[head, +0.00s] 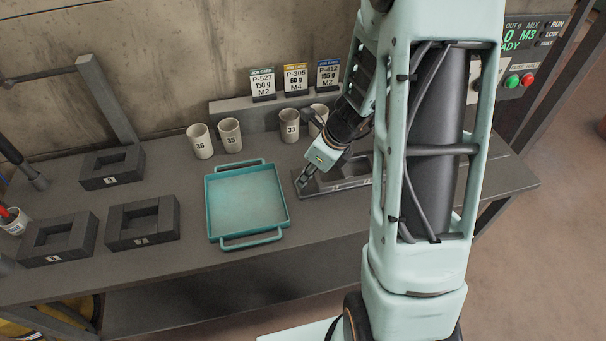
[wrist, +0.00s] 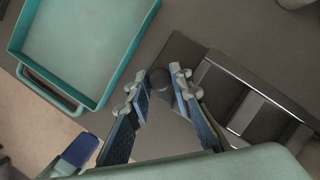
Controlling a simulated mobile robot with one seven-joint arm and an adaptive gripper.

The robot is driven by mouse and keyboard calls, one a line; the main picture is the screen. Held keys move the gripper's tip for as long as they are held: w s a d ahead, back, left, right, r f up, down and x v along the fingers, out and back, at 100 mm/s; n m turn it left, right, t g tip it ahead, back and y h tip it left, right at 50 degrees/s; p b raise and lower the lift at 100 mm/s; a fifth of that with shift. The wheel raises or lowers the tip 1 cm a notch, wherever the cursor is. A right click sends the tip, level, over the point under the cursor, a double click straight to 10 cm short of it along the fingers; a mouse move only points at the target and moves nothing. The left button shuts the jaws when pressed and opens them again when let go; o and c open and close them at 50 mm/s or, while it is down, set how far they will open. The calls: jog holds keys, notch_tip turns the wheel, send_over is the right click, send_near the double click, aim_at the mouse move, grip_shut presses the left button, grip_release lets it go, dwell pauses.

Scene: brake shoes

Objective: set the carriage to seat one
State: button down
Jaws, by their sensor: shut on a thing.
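A low dark grey fixture (head: 350,172) with a flat base plate and open compartments stands on the bench, right of the teal tray. It also shows in the wrist view (wrist: 236,98), its compartments to the right of my fingers. I cannot tell which part of it is the carriage or which place is seat one. My gripper (head: 303,182) is at the fixture's left end. In the wrist view my gripper (wrist: 162,88) is shut on a dark round knob (wrist: 160,76) between its fingertips. My arm hides part of the fixture in the head view.
The teal tray (head: 247,236) lies empty close on the left. Numbered dark blocks (head: 142,222) stand farther left. Cups (head: 230,135) and job cards (head: 296,80) stand behind. A control box (head: 520,80) is at the right. The bench front is clear.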

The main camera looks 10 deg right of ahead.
aim_at(348, 172)
jog(key=d, duration=1.3)
jog(key=shift+d, duration=0.2)
jog(key=c, duration=1.7)
grip_release()
jog(key=shift+a, duration=0.1)
jog(key=shift+c, duration=0.2)
jog(key=v, duration=1.2)
jog(key=shift+a, duration=0.15)
